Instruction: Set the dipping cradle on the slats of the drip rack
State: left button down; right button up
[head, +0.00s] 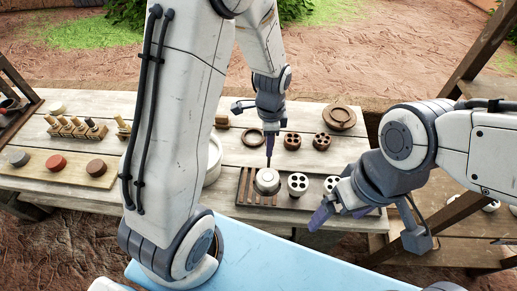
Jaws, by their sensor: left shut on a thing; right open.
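The dipping cradle (267,181) looks like a pale grey round piece with a thin dark upright stem. My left gripper (270,138) is shut on the top of that stem, above the cradle. The drip rack (246,187) is a long dark wooden frame with slats, near the table's front edge. The cradle is upright over the left part of the slats and seems to be at their level; I cannot tell whether its underside touches them. My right gripper (325,212) is open and empty over the rack's right front, and its arm hides the rack's right part.
Two white pieces with holes, one left (298,184) and one right (332,183), stand on the rack beside the cradle. A white bucket (213,160) is partly hidden by my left arm.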

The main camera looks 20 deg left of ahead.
pick_arm(q)
jog(key=w+a+f+p, duration=0.1)
jog(key=a+f+p, duration=0.1)
jog(key=f, duration=0.4)
jog(key=shift+w+a, duration=0.25)
jog(key=shift+a, duration=0.35)
jog(key=shift+f, duration=0.1)
jog(key=c, duration=0.6)
grip_release()
